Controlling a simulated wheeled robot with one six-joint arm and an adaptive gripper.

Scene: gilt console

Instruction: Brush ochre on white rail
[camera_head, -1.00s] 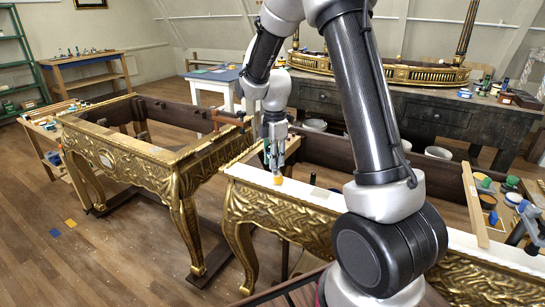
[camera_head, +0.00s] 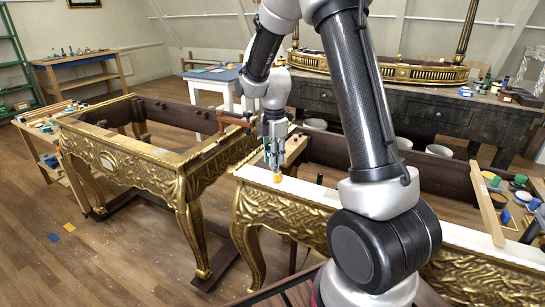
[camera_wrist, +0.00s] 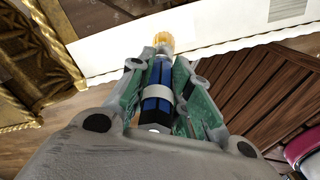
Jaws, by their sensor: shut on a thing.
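My gripper (camera_head: 275,147) is shut on a brush (camera_wrist: 158,88) with a blue handle, a pale band and an ochre-yellow tip. The brush points down, and its ochre tip (camera_head: 277,177) is at the left part of the white rail (camera_head: 320,193) of the right gilt console. In the wrist view the tip (camera_wrist: 163,39) overlaps the white rail (camera_wrist: 115,47); I cannot tell whether it touches. No ochre mark shows clearly on the white surface. My arm hides the middle of the rail in the head view.
A second gilt console (camera_head: 150,153) stands to the left, with a narrow gap between. Paint pots (camera_head: 520,195) and a wooden strip (camera_head: 488,207) are at the right. A dark workbench (camera_head: 420,108) stands behind.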

